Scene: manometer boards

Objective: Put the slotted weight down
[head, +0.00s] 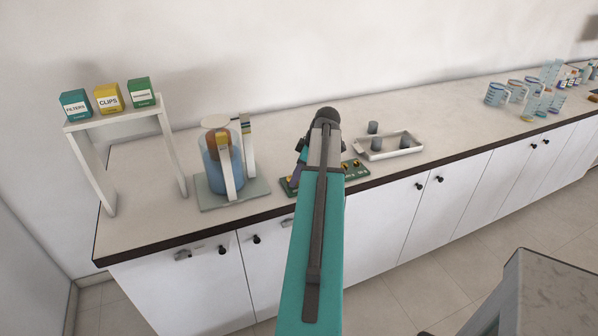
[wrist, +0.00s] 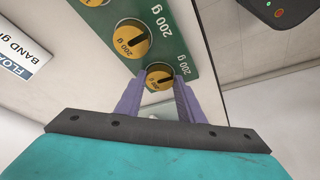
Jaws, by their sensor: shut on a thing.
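My gripper (wrist: 158,82) has two purple fingers and is shut on a round brass slotted weight (wrist: 157,72) with a dark slot. The held weight is at the edge of a green board (wrist: 176,45) marked "200 g" in white. I cannot tell whether it touches the board. Another brass 200 g weight (wrist: 130,36) lies on the board beside it. In the head view my arm hides the middle of the green board (head: 287,188) and the held weight; a purple finger shows left of the arm. Small yellow weights show on the board right of the arm.
A white tray (head: 374,155) with grey cylinders stands right of the board. A blue vessel (head: 211,168) on a glass-like base stands to the left. A white shelf (head: 117,121) carries several boxes. Beakers stand far right. The counter's front edge is close to the board.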

